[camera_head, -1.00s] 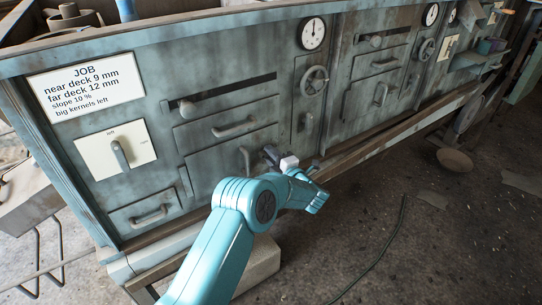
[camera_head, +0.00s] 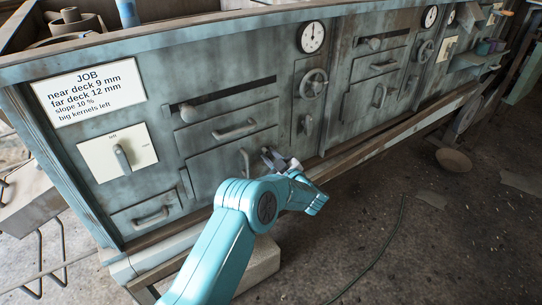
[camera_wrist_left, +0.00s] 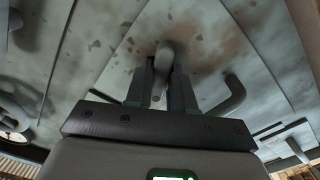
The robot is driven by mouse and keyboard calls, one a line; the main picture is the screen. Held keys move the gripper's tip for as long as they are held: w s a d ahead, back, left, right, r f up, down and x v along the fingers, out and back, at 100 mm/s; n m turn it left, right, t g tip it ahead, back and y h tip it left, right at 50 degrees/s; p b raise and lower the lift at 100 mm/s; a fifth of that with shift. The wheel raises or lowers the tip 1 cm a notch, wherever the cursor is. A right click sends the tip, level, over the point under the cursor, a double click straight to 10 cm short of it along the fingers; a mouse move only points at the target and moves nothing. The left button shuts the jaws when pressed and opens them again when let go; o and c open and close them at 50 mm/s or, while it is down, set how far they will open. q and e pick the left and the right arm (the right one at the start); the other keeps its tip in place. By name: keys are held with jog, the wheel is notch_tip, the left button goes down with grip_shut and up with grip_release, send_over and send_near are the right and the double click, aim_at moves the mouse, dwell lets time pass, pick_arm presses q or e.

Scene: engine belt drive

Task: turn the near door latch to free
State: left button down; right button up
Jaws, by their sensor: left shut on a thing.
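The near door latch (camera_wrist_left: 164,55) is a small worn metal lever on the grey-green door panel (camera_head: 215,172). In the left wrist view it stands between the two dark fingers of my left gripper (camera_wrist_left: 162,82), which is shut on it. In the head view my left gripper (camera_head: 270,156) is at the right edge of the near door, and it hides the latch there. A curved door handle (camera_head: 245,161) is just left of the gripper; it also shows in the left wrist view (camera_wrist_left: 230,95), free of the fingers. My right gripper is not in view.
A handwheel (camera_head: 313,83) and a small lever (camera_head: 305,124) are on the panel up and right of the gripper. A drawer handle (camera_head: 235,129) is above the door. A wooden rail (camera_head: 370,148) runs along the machine's lower front.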

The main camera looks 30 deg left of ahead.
pick_arm(q)
jog(key=m+p, duration=0.1)
jog(key=m, duration=0.4)
jog(key=shift+m, duration=0.3)
dwell(0.4)
jog(key=c, duration=1.1)
grip_release()
jog(key=shift+o, duration=0.2)
jog(key=p+v, duration=0.2)
jog(key=v, duration=1.4)
jog(key=shift+s+d+f, duration=0.1)
